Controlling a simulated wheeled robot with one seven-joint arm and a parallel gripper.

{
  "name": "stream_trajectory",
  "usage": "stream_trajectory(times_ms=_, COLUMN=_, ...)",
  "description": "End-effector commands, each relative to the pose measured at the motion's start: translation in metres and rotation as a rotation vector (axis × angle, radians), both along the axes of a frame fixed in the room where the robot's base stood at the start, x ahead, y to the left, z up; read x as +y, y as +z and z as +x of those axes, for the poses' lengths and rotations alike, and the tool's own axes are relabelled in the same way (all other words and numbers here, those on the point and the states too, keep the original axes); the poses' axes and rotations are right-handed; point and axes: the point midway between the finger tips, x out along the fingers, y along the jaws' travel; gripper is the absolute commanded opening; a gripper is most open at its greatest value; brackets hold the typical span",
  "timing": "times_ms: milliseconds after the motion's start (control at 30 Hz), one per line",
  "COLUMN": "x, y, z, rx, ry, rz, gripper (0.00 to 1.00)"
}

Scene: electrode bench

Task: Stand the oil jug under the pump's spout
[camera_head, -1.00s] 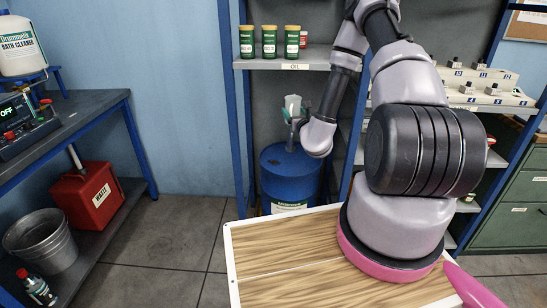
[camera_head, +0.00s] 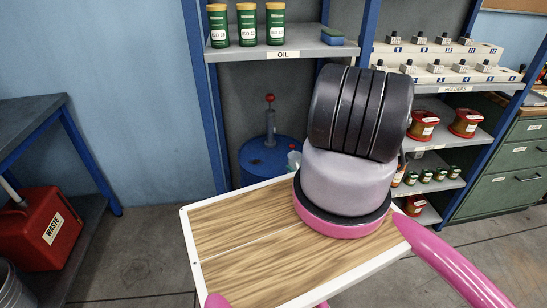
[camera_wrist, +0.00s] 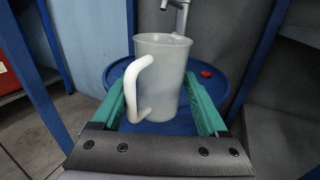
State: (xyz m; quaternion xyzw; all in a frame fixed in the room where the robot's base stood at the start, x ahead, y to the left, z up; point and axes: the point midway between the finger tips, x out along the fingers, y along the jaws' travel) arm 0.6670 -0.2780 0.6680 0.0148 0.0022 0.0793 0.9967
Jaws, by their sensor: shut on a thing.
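The white oil jug (camera_wrist: 165,80) stands upright between the green fingers of my gripper (camera_wrist: 160,92) in the wrist view, its handle toward the camera and left. My gripper is shut on it. The metal pump spout (camera_wrist: 181,18) shows just past the jug's far rim; whether it is right over the mouth I cannot tell. In the head view the grey pump (camera_head: 270,120) with a red knob rises from the blue drum (camera_head: 256,160).
The blue drum top (camera_wrist: 205,85) with a red cap lies behind and below the jug. The oil shelf (camera_head: 285,53) with green tins is above. Blue shelf posts (camera_head: 207,110) flank the drum. Holder shelves (camera_head: 440,90) stand right.

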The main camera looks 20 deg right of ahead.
Motion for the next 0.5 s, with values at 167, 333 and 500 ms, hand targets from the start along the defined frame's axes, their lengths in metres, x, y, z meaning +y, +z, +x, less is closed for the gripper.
stream_trajectory(times_ms=167, x=0.010, y=0.002, z=0.050, rx=-0.005, ry=0.007, rz=-0.004, gripper=0.12)
stream_trajectory(times_ms=333, x=0.017, y=0.002, z=0.095, rx=-0.005, ry=0.005, rz=-0.003, gripper=0.12)
stream_trajectory(times_ms=500, x=0.022, y=0.002, z=0.130, rx=-0.003, ry=0.002, rz=-0.002, gripper=0.12)
